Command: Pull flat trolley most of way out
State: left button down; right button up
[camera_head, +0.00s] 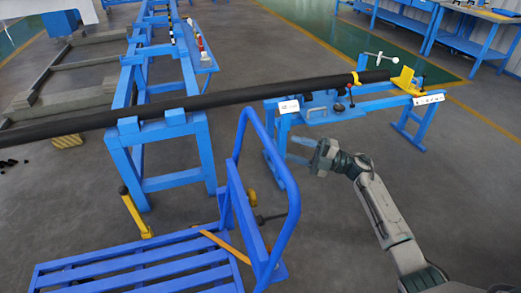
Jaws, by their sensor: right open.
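The flat trolley (130,268) is blue, with a slatted deck at the bottom left, cut off by the lower picture edge. Its tall looped push handle (292,185) rises at the deck's right end. My right gripper (298,149) is open and empty, to the right of the handle's upper part, with its fingers pointing left toward it. A gap shows between the fingers and the handle in the picture; the depth is hard to judge. My left gripper is not in view.
A long black pipe (240,95) lies across a blue stand (160,132) and a blue bench (365,105) behind the trolley. A yellow post (136,212) stands by the deck. Grey floor (470,170) is clear at the right.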

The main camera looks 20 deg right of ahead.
aim_at(263, 139)
jog(key=w+a+r+p, duration=0.1)
jog(key=a, duration=0.2)
jog(key=a+r+n+g+p, duration=0.1)
jog(key=a, duration=0.2)
jog(key=w+a+r+n+p, duration=0.1)
jog(key=a, duration=0.2)
jog(key=shift+w+a+r+g, duration=0.25)
jog(key=shift+w+a+g, duration=0.05)
jog(key=shift+a+g, duration=0.1)
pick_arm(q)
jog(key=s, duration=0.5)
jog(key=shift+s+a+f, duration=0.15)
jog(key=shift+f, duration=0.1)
pick_arm(e)
jog(key=shift+w+a, duration=0.15)
jog(key=shift+a, duration=0.2)
grip_shut()
